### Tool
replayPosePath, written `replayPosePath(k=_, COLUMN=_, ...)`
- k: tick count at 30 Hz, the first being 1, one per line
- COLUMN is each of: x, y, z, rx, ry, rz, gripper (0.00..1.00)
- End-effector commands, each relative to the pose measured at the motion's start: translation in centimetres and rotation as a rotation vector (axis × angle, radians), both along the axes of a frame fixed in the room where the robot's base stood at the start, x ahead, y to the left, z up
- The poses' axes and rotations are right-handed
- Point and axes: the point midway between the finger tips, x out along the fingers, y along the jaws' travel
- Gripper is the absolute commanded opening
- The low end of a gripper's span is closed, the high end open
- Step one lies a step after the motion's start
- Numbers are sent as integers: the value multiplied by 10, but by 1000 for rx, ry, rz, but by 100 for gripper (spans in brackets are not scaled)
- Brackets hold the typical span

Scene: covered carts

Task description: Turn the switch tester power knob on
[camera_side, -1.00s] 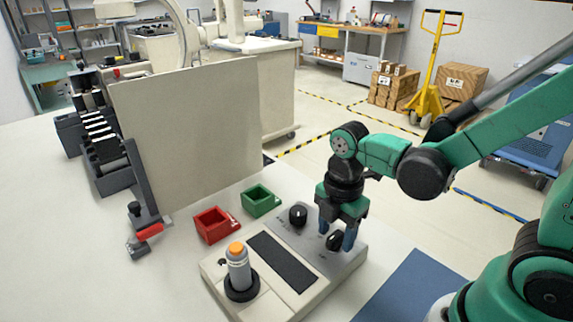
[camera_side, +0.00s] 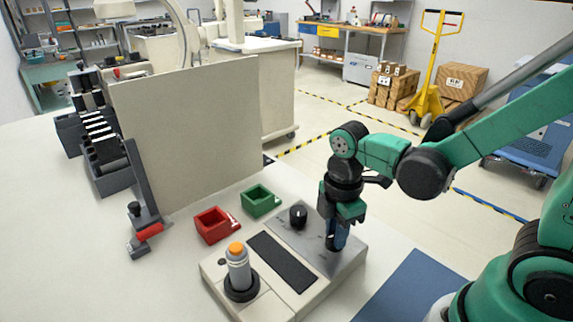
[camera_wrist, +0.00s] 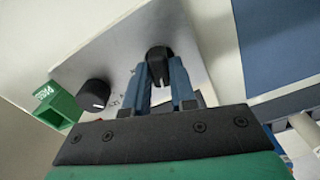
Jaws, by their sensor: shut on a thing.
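The switch tester (camera_side: 282,265) is a light box with a grey metal panel on the table. A black power knob (camera_wrist: 158,53) sits between the blue fingertips of my gripper (camera_wrist: 160,68) in the wrist view. My gripper (camera_side: 337,240) is shut on this knob, at the panel's right end in the side view, where the fingers mostly hide it. A second black knob (camera_side: 298,215) stands free on the panel, and also shows in the wrist view (camera_wrist: 93,95). The panel's markings are too small to read.
An orange-topped grey cylinder (camera_side: 238,268) stands upright on the tester's left part. A red bin (camera_side: 211,226) and a green bin (camera_side: 261,201) stand behind it. A tall beige panel (camera_side: 190,135) rises further back. A blue mat (camera_side: 405,290) lies to the right.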

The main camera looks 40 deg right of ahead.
Motion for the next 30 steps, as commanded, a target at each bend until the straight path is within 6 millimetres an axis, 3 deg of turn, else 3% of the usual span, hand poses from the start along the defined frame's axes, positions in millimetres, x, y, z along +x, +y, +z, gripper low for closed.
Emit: replayPosePath(k=30, x=0, y=0, z=0, rx=-1, ry=-2, rz=-953, gripper=0)
